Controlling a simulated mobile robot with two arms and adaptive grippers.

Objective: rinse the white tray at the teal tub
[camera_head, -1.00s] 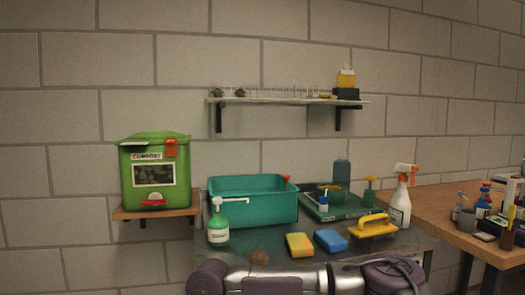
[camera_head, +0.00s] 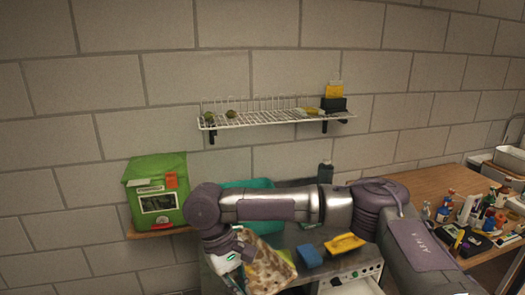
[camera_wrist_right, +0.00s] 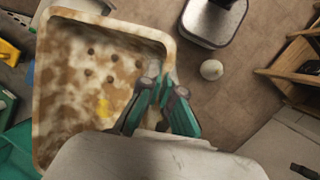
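The white tray (camera_head: 270,268), blotched with brown dirt, hangs tilted from my right gripper (camera_head: 238,255) over the front of the work table. In the right wrist view, the tray (camera_wrist_right: 55,100) shows its stained inside, several drain holes and a yellow spot. My right gripper (camera_wrist_right: 160,97) has its teal-padded fingers closed on the tray's rim. The teal tub (camera_head: 248,184) is behind my right arm, which hides most of it. A teal corner of the tub (camera_wrist_right: 14,158) shows at the lower left of the wrist view. My left gripper is out of view.
The green compost bin (camera_head: 157,195) stands left of the tub. A blue sponge (camera_head: 309,256) and yellow brush (camera_head: 345,243) lie right of the tray. A wire shelf (camera_head: 270,117) is above. A wooden bench (camera_head: 415,183) with several bottles is at right.

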